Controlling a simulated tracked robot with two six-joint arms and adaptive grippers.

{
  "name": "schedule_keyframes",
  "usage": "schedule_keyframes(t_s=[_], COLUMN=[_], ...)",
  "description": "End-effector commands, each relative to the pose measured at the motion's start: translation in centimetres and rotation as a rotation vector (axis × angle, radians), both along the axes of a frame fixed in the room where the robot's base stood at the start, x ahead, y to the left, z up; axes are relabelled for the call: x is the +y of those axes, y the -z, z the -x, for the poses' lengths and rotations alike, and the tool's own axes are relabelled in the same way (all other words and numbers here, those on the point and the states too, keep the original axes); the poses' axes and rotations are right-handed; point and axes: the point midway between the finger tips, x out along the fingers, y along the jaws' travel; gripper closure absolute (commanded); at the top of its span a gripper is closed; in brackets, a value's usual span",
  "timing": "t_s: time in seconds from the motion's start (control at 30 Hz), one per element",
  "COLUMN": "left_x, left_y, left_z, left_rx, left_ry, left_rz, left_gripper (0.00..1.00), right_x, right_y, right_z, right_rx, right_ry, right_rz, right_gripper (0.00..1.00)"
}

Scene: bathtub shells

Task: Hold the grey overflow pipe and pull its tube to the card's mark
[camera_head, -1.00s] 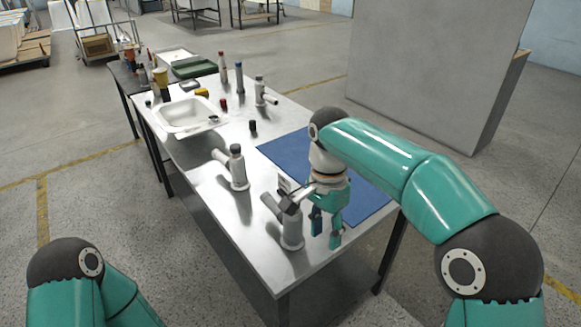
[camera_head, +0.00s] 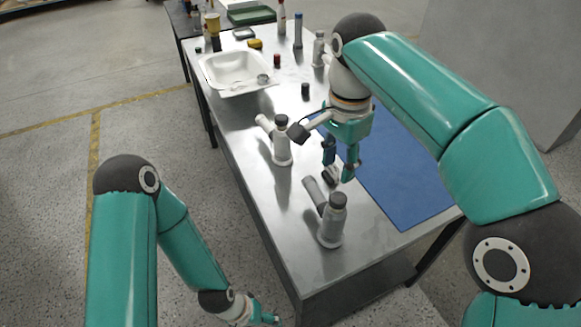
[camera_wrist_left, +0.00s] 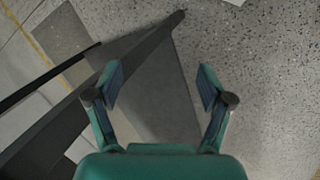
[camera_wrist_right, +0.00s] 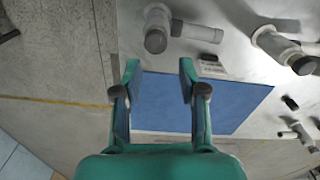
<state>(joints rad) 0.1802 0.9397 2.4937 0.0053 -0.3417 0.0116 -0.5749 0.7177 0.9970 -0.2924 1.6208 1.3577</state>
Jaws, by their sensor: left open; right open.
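The grey overflow pipe (camera_head: 332,226) stands upright near the front of the metal table, with a dark cap and a grey side tube (camera_head: 314,193) slanting up to the left. It also shows in the right wrist view (camera_wrist_right: 156,32), its tube pointing right. A small card (camera_wrist_right: 210,66) stands near the tube; its mark is too small to make out. My right gripper (camera_head: 340,172) is open and empty, behind the pipe near the blue mat's edge. My left gripper (camera_wrist_left: 160,85) is open and empty over the floor, left of the table; the head view cuts it off.
A similar, paler pipe (camera_head: 281,148) stands behind the grey one, and another (camera_head: 319,50) farther back. The blue mat (camera_head: 400,180) lies bare at the right. A white basin (camera_head: 235,88), small caps and bottles occupy the back. The table's left edge lies near my left arm.

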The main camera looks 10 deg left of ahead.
Motion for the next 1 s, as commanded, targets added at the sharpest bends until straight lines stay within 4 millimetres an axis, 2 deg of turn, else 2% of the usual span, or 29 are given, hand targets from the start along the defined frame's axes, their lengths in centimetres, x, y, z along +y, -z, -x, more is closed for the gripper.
schedule_keyframes(t_s=[0.1, 0.27, 0.37, 0.47, 0.57, 0.67, 0.7, 0.83, 0.9, 1.0], left_x=[0.5, 2.1, 3.1, 3.9, 4.6, 5.1, 5.2, 4.6, 3.9, 2.8], left_y=[0.0, -0.7, -2.0, -4.3, -7.5, -11.6, -13.6, -20.1, -23.1, -26.8], left_z=[-0.7, -2.5, -4.3, -6.6, -9.2, -12.2, -13.5, -17.1, -18.3, -19.4], left_rx=[0.047, 0.192, 0.309, 0.439, 0.568, 0.687, 0.731, 0.846, 0.89, 0.94], left_ry=[-0.095, -0.32, -0.513, -0.725, -0.914, -1.062, -1.102, -1.129, -1.105, -1.06], left_rz=[-0.005, 0.009, 0.057, 0.14, 0.256, 0.401, 0.464, 0.617, 0.665, 0.702], left_gripper=[0.18, 0.18, 0.18, 0.18, 0.18, 0.18, 0.18, 0.18, 0.18, 0.18], right_x=[-1.0, -1.3, -1.4, -1.5, -1.5, -1.5, -1.6, -1.6, -1.6, -1.6], right_y=[-0.1, 0.0, 0.0, 0.0, 0.0, 0.0, 0.0, 0.0, 0.0, 0.0], right_z=[-0.1, -0.1, -0.1, -0.1, -0.1, -0.1, -0.1, -0.1, -0.1, -0.1], right_rx=[-0.001, 0.0, 0.0, 0.0, 0.0, 0.0, 0.0, 0.0, 0.0, 0.0], right_ry=[0.02, 0.028, 0.03, 0.032, 0.033, 0.033, 0.033, 0.033, 0.033, 0.033], right_rz=[-0.001, 0.0, 0.0, 0.0, 0.0, 0.0, 0.0, 0.0, 0.0, 0.0], right_gripper=[0.58, 0.58, 0.58, 0.58, 0.58, 0.58, 0.58, 0.58, 0.58, 0.58])
